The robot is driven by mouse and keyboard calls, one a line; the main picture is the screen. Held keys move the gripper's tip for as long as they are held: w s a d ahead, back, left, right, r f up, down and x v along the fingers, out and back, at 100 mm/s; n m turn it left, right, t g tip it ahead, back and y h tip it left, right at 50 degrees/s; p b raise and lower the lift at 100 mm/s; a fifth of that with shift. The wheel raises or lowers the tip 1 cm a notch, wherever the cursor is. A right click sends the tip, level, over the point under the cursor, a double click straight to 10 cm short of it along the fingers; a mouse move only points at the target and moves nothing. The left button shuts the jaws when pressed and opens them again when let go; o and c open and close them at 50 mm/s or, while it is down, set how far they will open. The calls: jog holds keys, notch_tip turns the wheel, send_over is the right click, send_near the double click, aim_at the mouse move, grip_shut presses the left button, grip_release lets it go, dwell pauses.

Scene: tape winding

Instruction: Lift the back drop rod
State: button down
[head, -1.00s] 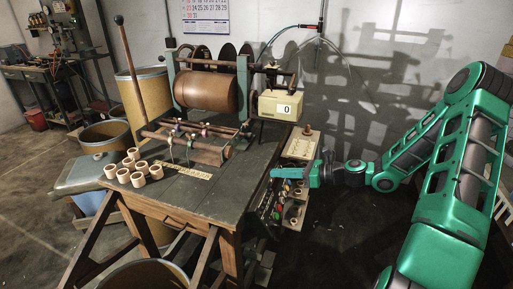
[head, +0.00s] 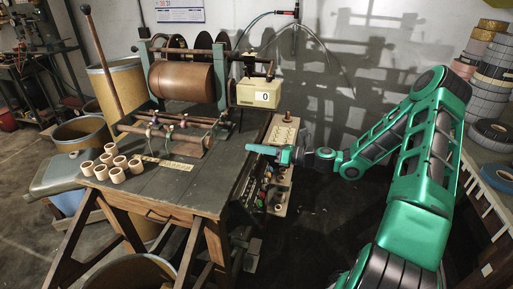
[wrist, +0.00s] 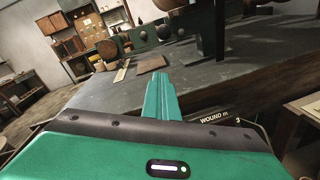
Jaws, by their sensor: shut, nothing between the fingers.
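The winding machine stands on a dark workbench (head: 150,190), with a brown roller (head: 182,82) between two green-grey uprights. A horizontal bar (head: 190,50) runs above the roller, and a frame of thin rods (head: 165,137) lies in front of it. I cannot tell which of these is the back drop rod. My green gripper (head: 260,150) is shut and empty, at the right edge of the bench, apart from the rods. In the wrist view my closed fingers (wrist: 161,90) point toward the bench top, with blurred machine parts beyond.
A cream counter box reading 0 (head: 258,94) stands right of the roller. A control panel (head: 282,135) with knobs lies beside my gripper. Several small cardboard cores (head: 117,173) stand at the bench's front left. A long lever (head: 103,62) rises at the left. Tape rolls (head: 492,85) are stacked at right.

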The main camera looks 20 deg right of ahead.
jog(key=x, duration=0.6)
jog(key=shift+w+a, duration=0.15)
jog(key=shift+a, duration=0.15)
jog(key=r, duration=0.1)
jog(key=w+r, duration=0.1)
jog(key=shift+w+d+r, duration=0.2)
jog(key=shift+w+r, duration=0.3)
jog(key=shift+r, duration=0.2)
